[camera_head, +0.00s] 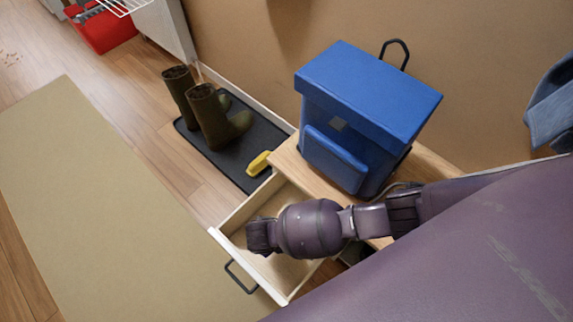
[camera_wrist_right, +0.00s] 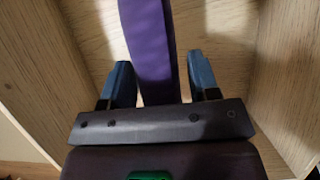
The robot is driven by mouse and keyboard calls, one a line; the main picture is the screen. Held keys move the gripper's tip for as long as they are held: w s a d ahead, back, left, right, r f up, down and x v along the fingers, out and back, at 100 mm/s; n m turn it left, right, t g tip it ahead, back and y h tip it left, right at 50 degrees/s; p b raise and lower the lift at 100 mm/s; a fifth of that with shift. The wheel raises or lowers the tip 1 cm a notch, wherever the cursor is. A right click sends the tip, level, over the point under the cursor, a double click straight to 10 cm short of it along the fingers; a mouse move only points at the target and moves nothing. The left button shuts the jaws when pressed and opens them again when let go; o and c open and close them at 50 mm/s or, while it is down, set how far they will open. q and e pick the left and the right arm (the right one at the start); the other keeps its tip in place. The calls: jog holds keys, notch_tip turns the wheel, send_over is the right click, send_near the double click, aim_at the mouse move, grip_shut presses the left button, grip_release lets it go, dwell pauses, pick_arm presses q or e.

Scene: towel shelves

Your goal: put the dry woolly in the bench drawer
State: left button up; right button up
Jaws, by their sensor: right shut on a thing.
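The bench drawer (camera_head: 243,262) is pulled open at the front of the wooden bench (camera_head: 285,160). My right arm reaches down over the drawer in the head view, and its wrist end (camera_head: 260,236) is inside the drawer's outline. In the right wrist view my right gripper (camera_wrist_right: 158,64) has its two blue fingers on either side of a purple folded strip of cloth (camera_wrist_right: 146,30), apparently the woolly, and is shut on it. Pale wooden drawer walls (camera_wrist_right: 285,75) surround it there. The fingertips and the cloth are hidden in the head view. My left gripper is not in view.
A blue backpack (camera_head: 365,90) stands on the bench beside the drawer. Green boots (camera_head: 212,118) and a yellow object (camera_head: 259,163) are on a dark mat (camera_head: 190,138). A beige rug (camera_head: 85,200) lies left of the drawer. A blue cloth (camera_head: 552,105) hangs at the right.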

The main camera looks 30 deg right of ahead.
jog(key=f, duration=0.2)
jog(key=f+b, duration=0.1)
jog(key=f, duration=0.1)
jog(key=shift+s, duration=0.25)
jog(key=shift+w+f+b, duration=0.25)
jog(key=shift+b, duration=0.05)
jog(key=shift+w+d, duration=0.15)
jog(key=shift+d, duration=0.1)
jog(key=d, duration=0.1)
jog(key=w+d, duration=0.1)
jog(key=d, duration=0.1)
jog(key=shift+d+b, duration=0.3)
jog(key=shift+s+a+f+b, duration=0.15)
jog(key=shift+f+b, duration=0.2)
jog(key=shift+f, duration=0.2)
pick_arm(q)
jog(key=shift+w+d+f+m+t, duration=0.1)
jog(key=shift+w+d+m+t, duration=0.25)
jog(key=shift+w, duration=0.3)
pick_arm(e)
jog(key=shift+w, duration=0.2)
jog(key=shift+r, duration=0.1)
